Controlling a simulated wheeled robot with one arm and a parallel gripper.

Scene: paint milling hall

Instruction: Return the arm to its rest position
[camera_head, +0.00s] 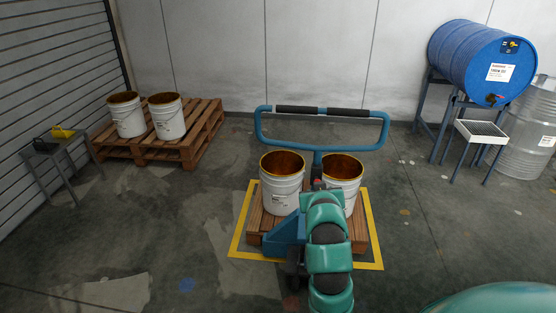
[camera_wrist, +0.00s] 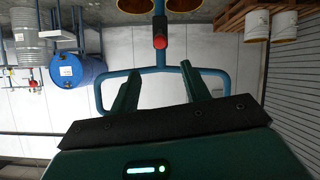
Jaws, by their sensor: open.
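My gripper (camera_wrist: 160,67) shows in the wrist view, its two green fingers apart with nothing held between them. That view is upside down. The blue handle loop of a pallet truck (camera_wrist: 101,90) appears beyond the fingers, and I cannot tell whether they touch it. In the head view my green arm reaches forward at the lower middle, in front of the pallet truck (camera_head: 262,136). My fingers cannot be made out there.
Two open white buckets (camera_head: 281,193) (camera_head: 349,190) stand on a wooden pallet (camera_head: 254,222) inside a yellow floor frame (camera_head: 371,266). Another pallet (camera_head: 200,145) with two buckets is at left, beside a small table (camera_head: 42,157). A blue drum (camera_head: 464,62) lies on a stand at right.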

